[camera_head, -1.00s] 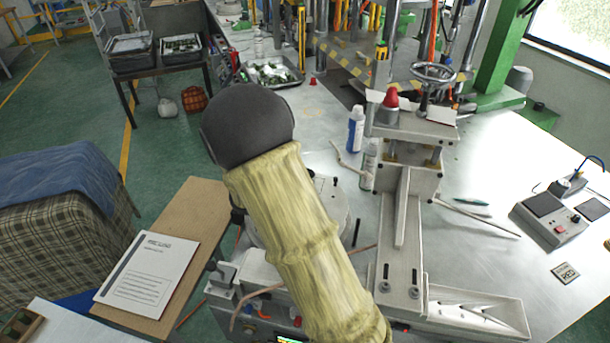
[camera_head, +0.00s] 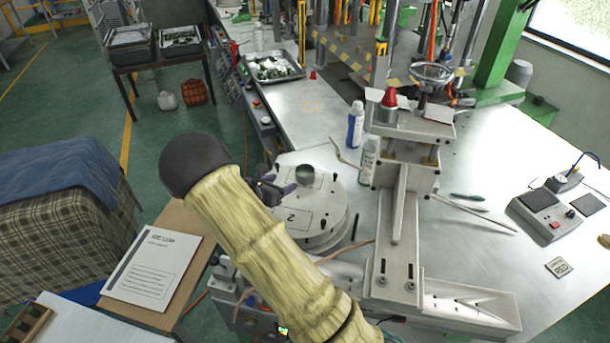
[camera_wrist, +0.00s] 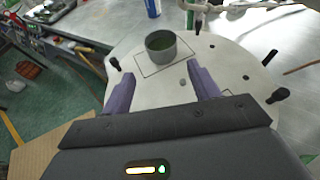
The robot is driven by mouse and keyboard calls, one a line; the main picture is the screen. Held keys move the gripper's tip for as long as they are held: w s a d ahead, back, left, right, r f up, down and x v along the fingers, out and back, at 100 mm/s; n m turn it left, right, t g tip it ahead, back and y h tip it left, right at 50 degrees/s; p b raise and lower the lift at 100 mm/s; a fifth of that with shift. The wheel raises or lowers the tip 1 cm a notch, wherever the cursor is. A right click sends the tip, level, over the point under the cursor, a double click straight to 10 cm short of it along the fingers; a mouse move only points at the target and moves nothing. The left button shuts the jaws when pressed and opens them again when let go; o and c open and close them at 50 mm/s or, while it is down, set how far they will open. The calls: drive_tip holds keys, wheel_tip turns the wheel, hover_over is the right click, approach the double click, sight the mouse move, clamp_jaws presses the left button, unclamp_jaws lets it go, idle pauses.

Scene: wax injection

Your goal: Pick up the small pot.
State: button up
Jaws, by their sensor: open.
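The small pot (camera_head: 305,174) is a round grey metal cup standing upright on top of a round pale metal plate (camera_head: 322,226). In the wrist view the pot (camera_wrist: 167,50) sits on the same plate (camera_wrist: 235,65), beyond my gripper, and I see into its open top. My gripper (camera_wrist: 163,78) has two purple fingers spread apart with nothing between them. The fingers point toward the pot and are short of it. In the head view my gripper (camera_head: 280,187) shows beside the pot on its left, partly hidden behind my arm.
Black knobs stand around the plate's rim, one of them (camera_wrist: 278,95) near my right finger. A blue-and-white bottle (camera_head: 355,125) and a grey press frame (camera_head: 403,190) stand right of the plate. A metal tray (camera_head: 273,68) lies on the bench behind.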

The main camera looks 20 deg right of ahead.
drive_tip(key=p, duration=0.4)
approach(310, 170)
drive_tip(key=x, duration=0.3)
drive_tip(key=shift+w+d+f, duration=0.1)
drive_tip(key=shift+w+d, duration=0.1)
drive_tip(key=shift+w+d+f, duration=0.15)
drive_tip(key=shift+f, duration=0.05)
drive_tip(key=shift+w+d+p, duration=0.25)
drive_tip(key=shift+d+p, duration=0.25)
drive_tip(key=shift+d, duration=0.05)
drive_tip(key=p+x, duration=0.2)
drive_tip(key=x, duration=0.1)
drive_tip(key=shift+d, duration=0.1)
drive_tip(key=shift+w+d+f, duration=0.25)
drive_tip(key=shift+d+f, duration=0.05)
drive_tip(key=shift+f, duration=0.05)
drive_tip(key=shift+c, duration=0.2)
drive_tip(key=c, duration=0.7)
